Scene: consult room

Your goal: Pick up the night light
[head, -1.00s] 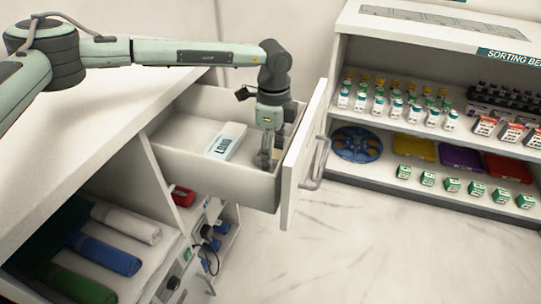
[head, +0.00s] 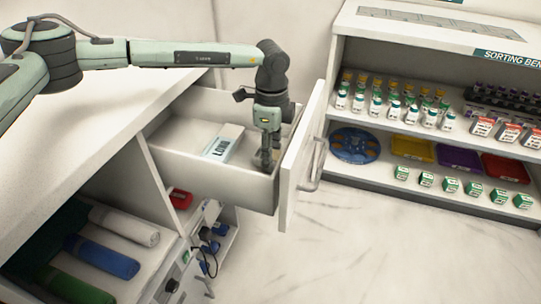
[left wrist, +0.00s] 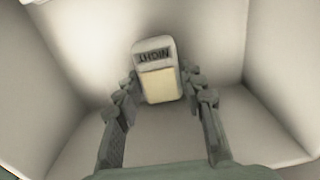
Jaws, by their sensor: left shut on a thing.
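The night light (left wrist: 158,72) shows in the left wrist view as a small pale block with a cream panel and the word NIGHT on it. My left gripper (left wrist: 158,92) has a finger on each side of it and is shut on it. In the head view my left gripper (head: 267,160) points down inside the open drawer (head: 235,185), near the drawer's front. The night light is hidden behind the fingers in the head view. My right gripper is not in view.
A white box marked LOAN or similar (head: 222,146) lies in the drawer, left of my gripper. The drawer front with its handle (head: 314,168) stands close on the right. A shelf unit (head: 420,185) with bottles and boxes is further right. Rolled towels (head: 124,226) lie on a lower shelf.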

